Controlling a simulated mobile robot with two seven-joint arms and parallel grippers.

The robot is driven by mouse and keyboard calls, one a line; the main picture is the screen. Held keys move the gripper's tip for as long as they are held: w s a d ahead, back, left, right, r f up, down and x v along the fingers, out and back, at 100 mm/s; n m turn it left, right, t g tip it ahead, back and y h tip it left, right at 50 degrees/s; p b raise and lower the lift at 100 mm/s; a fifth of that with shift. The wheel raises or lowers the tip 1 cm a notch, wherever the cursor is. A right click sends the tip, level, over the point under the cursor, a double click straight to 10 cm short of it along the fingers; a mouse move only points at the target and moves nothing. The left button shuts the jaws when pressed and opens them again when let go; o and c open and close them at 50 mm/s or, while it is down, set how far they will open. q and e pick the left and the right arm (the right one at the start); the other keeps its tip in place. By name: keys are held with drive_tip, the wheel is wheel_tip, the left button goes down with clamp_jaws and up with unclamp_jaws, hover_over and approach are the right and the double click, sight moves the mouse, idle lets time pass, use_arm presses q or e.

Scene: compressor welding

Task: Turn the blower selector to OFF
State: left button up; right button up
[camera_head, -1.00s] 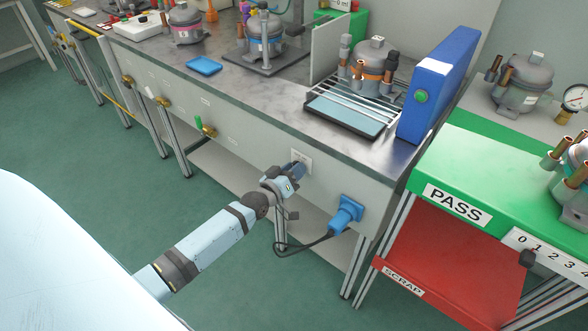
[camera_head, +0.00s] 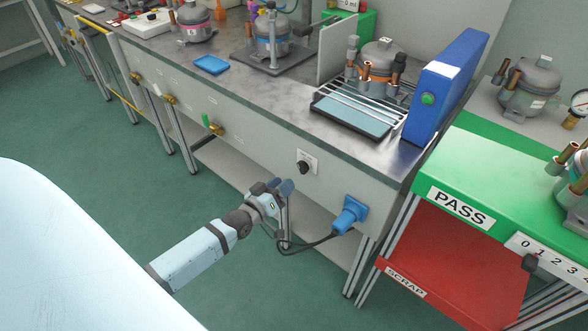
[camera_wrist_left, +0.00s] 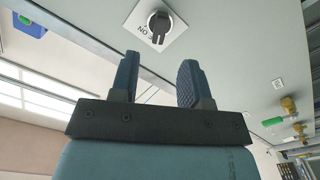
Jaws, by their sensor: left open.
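The blower selector (camera_head: 304,168) is a black knob on a white plate on the grey front panel of the bench. In the left wrist view the knob (camera_wrist_left: 160,27) is near the top, its ridge running roughly up and down the picture. Small inverted lettering shows beside it, partly hidden by the knob; I cannot tell which mark the knob points to. My left gripper (camera_head: 284,188) is below and left of the selector in the head view, apart from it. Its two fingers (camera_wrist_left: 159,64) are spread and empty in the wrist view. My right gripper is not in view.
A blue plug (camera_head: 349,213) with a black cable sits on the panel, right of my left gripper. The green PASS table (camera_head: 500,180) and red SCRAP bin (camera_head: 460,255) stand at right.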

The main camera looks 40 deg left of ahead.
use_arm(q)
drive_tip(key=s, duration=0.6)
drive_tip(key=shift+a, duration=0.25)
idle(0.4)
